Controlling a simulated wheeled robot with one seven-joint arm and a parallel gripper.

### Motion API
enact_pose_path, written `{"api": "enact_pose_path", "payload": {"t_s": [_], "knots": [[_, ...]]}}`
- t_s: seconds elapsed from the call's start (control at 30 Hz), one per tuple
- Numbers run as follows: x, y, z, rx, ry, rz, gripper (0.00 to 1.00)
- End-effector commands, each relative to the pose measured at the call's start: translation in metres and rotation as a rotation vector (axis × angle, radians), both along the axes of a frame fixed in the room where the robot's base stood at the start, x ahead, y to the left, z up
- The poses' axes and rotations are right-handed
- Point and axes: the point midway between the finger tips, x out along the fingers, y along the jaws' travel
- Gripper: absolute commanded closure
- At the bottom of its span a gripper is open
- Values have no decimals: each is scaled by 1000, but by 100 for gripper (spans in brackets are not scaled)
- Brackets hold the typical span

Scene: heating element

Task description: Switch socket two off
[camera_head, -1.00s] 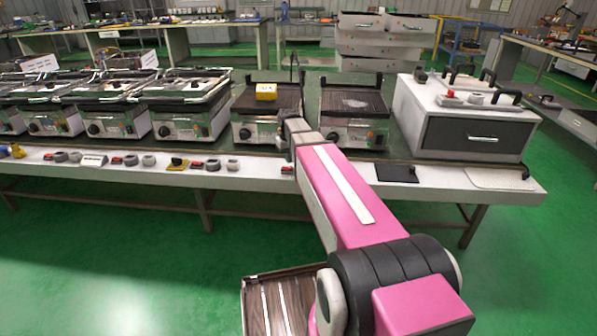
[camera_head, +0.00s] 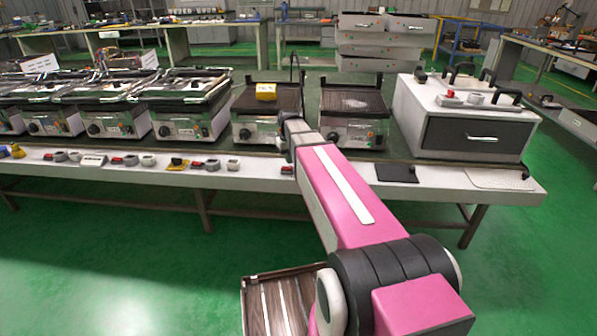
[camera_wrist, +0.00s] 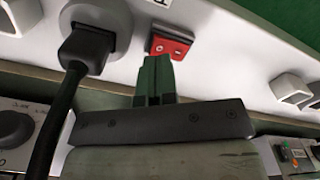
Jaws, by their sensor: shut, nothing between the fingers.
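A red rocker switch (camera_wrist: 170,43) with white marks sits on the white panel in the wrist view. Beside it, to the left, is a round grey socket (camera_wrist: 112,14) with a black plug (camera_wrist: 86,47) and its cable in it. My gripper (camera_wrist: 155,66) is shut and empty, its dark green fingertips just below the red switch; I cannot tell whether they touch it. In the head view my arm hides the gripper, and a red switch (camera_head: 287,170) shows at the arm's left edge. No label shows which socket is number two.
More sockets and switches line the bench's white front strip (camera_head: 262,170) to the left. Several grills stand behind it, one with a yellow block (camera_head: 266,92) on top. A white drawer unit (camera_head: 465,113) stands at the right. The cable runs close left of my gripper.

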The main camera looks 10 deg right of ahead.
Motion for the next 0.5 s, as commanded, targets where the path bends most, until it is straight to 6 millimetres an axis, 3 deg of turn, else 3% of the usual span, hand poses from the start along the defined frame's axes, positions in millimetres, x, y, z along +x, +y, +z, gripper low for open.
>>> {"api": "enact_pose_path", "payload": {"t_s": [0.5], "knots": [[0, 0, -7, 0, 0, 0, 100]]}}
